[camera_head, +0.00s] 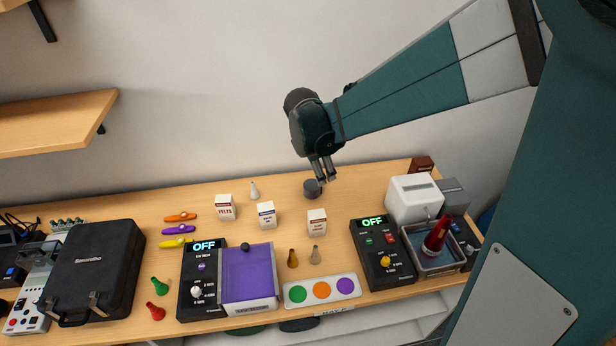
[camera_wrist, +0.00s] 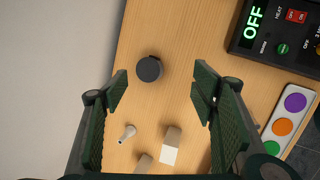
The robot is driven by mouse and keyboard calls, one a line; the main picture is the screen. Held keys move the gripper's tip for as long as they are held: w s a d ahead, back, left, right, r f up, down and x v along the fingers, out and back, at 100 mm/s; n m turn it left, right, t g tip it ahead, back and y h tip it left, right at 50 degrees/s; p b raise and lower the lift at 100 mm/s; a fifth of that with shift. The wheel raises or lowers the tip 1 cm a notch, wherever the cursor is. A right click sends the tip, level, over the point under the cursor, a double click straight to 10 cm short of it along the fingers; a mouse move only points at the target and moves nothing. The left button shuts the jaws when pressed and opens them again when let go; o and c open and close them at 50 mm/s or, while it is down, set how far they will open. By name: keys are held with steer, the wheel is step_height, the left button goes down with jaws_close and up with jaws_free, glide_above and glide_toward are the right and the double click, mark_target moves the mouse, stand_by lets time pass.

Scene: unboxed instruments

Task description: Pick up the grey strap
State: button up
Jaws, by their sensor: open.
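The grey strap appears to be the small dark grey round coil (camera_head: 312,188), which lies on the wooden table towards the back. In the wrist view the coil (camera_wrist: 149,69) lies beyond and between the fingertips, with a small tab on its right side. My gripper (camera_head: 324,175) points down above the table by the coil and looks apart from it. In the wrist view my gripper (camera_wrist: 160,84) has its two fingers spread wide, with nothing between them held.
White boxes (camera_head: 317,222) and a pale cone-shaped piece (camera_head: 254,190) stand near the coil. A black control unit (camera_head: 383,253), a white device (camera_head: 413,199) and a metal tray (camera_head: 433,262) stand at right. A purple-topped unit (camera_head: 248,273) and black case (camera_head: 92,270) are at left.

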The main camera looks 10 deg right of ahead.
mark_target(312, 185)
steer(key=w+a+f+n, duration=0.1)
steer(key=w+f, duration=0.1)
steer(key=f, duration=0.1)
steer(key=w+f+n, duration=0.2)
steer(key=f, duration=0.1)
steer(key=w+a+f+n, duration=0.1)
steer(key=w+f+n, duration=0.1)
steer(key=f, duration=0.1)
steer(key=shift+a+f+g+h, duration=0.15)
steer(key=shift+a+g+h, duration=0.2)
steer(key=shift+g+h, duration=0.05)
steer(key=shift+x, duration=1.3)
steer(key=shift+f, duration=0.15)
steer(key=shift+x, duration=2.45)
steer(key=shift+s+a, duration=0.1)
steer(key=c, duration=1)
